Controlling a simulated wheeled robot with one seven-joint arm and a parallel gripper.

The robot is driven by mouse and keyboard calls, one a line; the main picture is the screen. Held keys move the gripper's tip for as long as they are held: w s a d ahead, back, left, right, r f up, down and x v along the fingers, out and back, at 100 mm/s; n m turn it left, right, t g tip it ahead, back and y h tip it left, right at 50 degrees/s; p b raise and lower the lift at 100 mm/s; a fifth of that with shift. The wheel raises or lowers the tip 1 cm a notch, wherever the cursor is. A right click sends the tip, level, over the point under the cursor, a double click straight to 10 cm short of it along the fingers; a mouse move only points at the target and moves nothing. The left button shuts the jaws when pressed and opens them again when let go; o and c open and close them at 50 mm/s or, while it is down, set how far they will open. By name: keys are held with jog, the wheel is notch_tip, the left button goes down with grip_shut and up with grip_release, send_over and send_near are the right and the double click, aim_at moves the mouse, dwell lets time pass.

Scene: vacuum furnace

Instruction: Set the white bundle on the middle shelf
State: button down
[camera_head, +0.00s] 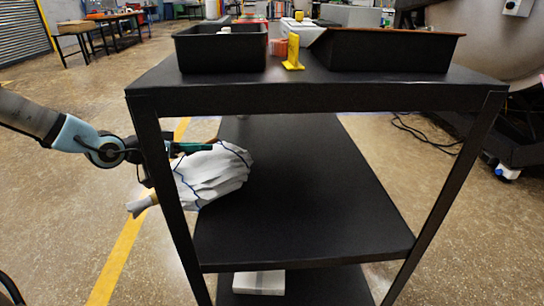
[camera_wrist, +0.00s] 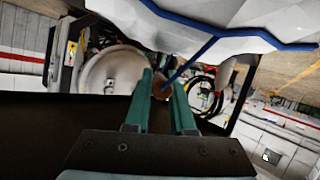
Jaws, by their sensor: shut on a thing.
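The white bundle (camera_head: 220,172), wrapped with blue cord, is at the left edge of the black cart's middle shelf (camera_head: 310,195). Its right part overlaps the shelf in the head view, and its narrow left end sticks out past the left front post. I cannot tell whether it touches the shelf. My gripper (camera_head: 195,148) reaches in from the left, partly hidden by the post, with its green fingers at the bundle's upper side. In the wrist view the bundle (camera_wrist: 240,18) fills the top, and a blue cord runs down to the nearly closed fingertips of my gripper (camera_wrist: 161,82).
The left front post (camera_head: 165,190) stands between the camera and my wrist. The cart's top (camera_head: 310,95) carries two black trays (camera_head: 222,48) and a yellow bracket (camera_head: 293,52). A pale block (camera_head: 259,283) lies on the lower shelf. The middle shelf's centre and right are bare.

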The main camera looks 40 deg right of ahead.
jog(key=s+d+f+b, duration=0.3)
jog(key=s+d, duration=0.7)
jog(key=d, duration=0.2)
jog(key=shift+f, duration=0.2)
jog(key=shift+d, duration=0.1)
jog(key=c, duration=1.2)
grip_release()
jog(key=shift+f+b, duration=0.2)
jog(key=shift+b, duration=0.1)
jog(key=shift+c, duration=0.2)
jog(key=o, duration=0.5)
